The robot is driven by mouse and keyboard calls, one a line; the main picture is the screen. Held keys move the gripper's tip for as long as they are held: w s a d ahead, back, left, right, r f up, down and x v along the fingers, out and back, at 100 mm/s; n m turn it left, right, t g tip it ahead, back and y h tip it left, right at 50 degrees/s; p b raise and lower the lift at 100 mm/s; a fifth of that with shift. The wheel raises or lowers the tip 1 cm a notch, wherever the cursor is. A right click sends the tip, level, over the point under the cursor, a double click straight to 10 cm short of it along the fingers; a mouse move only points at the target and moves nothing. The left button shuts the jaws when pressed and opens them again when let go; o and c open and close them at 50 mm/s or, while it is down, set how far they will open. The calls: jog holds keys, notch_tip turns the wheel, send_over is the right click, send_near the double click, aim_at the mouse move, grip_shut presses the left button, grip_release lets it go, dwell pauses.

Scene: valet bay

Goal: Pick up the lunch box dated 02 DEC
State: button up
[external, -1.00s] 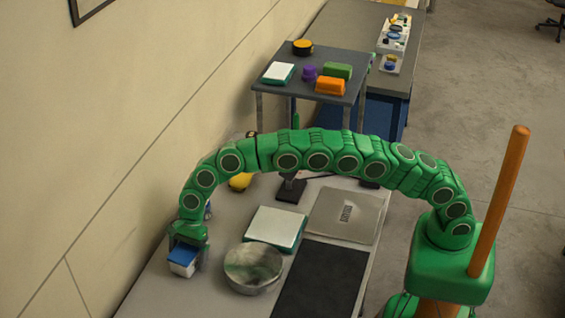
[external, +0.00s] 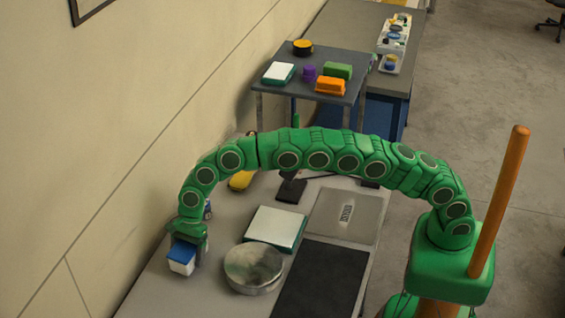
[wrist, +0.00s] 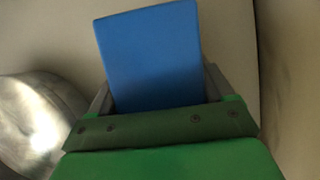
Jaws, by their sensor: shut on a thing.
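A small box with a blue lid and white body (external: 182,257) is at the left end of the near table, in the external view. My gripper (external: 187,242) points down over it and is shut on it, with a finger on either side. In the wrist view the blue lid (wrist: 150,55) fills the space between my gripper's fingers (wrist: 156,90). No date can be read on this box. I cannot tell whether the box still touches the table.
A round metal container (external: 253,268) stands just right of the held box. A yellow item (external: 241,180) is behind the arm. The wall is close on the left.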

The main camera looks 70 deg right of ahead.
aim_at(191, 246)
notch_tip(191, 246, up, 2)
jog(key=shift+r, duration=0.25)
jog(key=shift+s+d+r, duration=0.35)
jog(key=shift+s+r, duration=0.4)
jog(key=shift+r, duration=0.05)
jog(key=s+d+r, duration=0.5)
jog(key=s+r, duration=0.3)
jog(key=s, duration=0.3)
jog(key=shift+d, duration=0.25)
